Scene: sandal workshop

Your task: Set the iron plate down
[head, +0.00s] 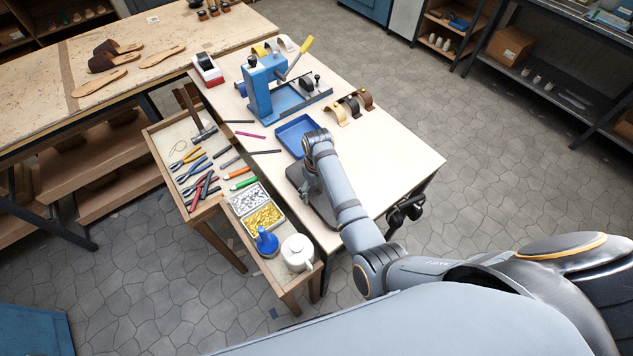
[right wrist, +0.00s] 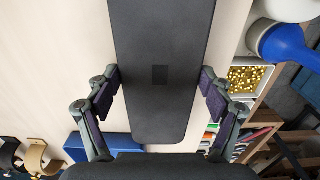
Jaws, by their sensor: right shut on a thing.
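The iron plate (head: 325,212) is a long dark grey slab with rounded corners at the near part of the pale workbench (head: 405,160). My right gripper (head: 309,190) points down over it and partly hides it. In the right wrist view the plate (right wrist: 160,45) runs between the two fingers, and their pads meet its long sides, so the gripper is shut on it. The plate looks flat and very near the bench top; I cannot tell whether its underside touches. My left gripper is out of view.
A blue tray (head: 291,134) lies just behind the gripper. A blue press (head: 270,88) and strap stands (head: 352,105) are farther back. The tool shelf (head: 215,200) with a fastener box (head: 263,217) and a white jug (head: 297,252) adjoins on the left. The bench's right part is clear.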

